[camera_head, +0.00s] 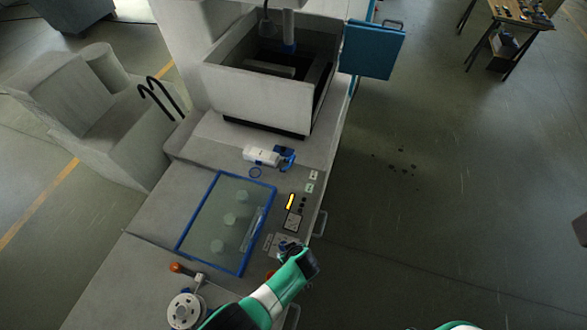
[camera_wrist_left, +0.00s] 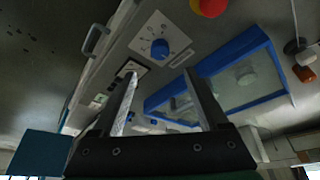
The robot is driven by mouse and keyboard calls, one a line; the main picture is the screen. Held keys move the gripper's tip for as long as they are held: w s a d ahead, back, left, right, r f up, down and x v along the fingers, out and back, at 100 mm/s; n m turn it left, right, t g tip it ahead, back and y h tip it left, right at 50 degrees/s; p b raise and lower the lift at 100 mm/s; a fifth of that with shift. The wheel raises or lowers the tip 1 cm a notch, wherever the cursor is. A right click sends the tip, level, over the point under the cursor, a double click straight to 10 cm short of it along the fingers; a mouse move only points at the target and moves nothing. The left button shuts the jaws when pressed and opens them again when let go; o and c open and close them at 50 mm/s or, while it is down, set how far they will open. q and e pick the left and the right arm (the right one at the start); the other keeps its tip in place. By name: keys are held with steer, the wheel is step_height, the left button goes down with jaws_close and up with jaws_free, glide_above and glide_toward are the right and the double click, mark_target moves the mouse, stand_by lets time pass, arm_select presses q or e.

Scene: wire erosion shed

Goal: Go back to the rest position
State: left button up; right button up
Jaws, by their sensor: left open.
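My left gripper (camera_head: 305,262) is over the front right edge of the machine's control ledge, beside the blue rotary knob (camera_head: 287,247). In the left wrist view its two fingers (camera_wrist_left: 160,82) stand apart with nothing between them. The blue knob (camera_wrist_left: 160,48) on its white plate shows beyond the fingertips, apart from them. Of my right arm only a green and white piece shows at the bottom edge of the head view; its gripper is out of the picture.
A blue-framed panel (camera_head: 181,247) lies left of the gripper. A red button (camera_wrist_left: 210,6) is near the knob. The floor (camera_head: 420,220) at right is open.

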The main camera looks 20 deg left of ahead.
arm_select(q)
steer(key=w+a+r+n+t, duration=0.2)
steer(key=w+r, duration=0.6)
steer(key=w+a+r+n+t, duration=0.1)
steer(key=w+a+r+t, duration=0.1)
steer(key=w+r, duration=0.55)
steer(key=w+a+r+t+h, duration=0.15)
steer(key=w+r+t, duration=0.25)
steer(key=r, duration=1)
steer(key=w+a+r+t, duration=0.3)
steer(key=w+r+t, duration=0.1)
steer(key=r, duration=1)
steer(key=s+a+r+m+t, duration=0.1)
steer(key=s+r+t, duration=0.25)
steer(key=r, duration=0.65)
steer(key=s+a+r+m+t, duration=0.15)
steer(key=s+r, duration=0.25)
steer(key=r, duration=0.6)
steer(key=s+d+r+m+t+h, duration=0.1)
steer(key=s+r+m+t+h, duration=0.2)
steer(key=s+r+m+t, duration=0.4)
steer(key=shift+s+d+r+m, duration=0.2)
steer(key=shift+s+r+m, duration=1.35)
steer(key=shift+s+r, duration=3.55)
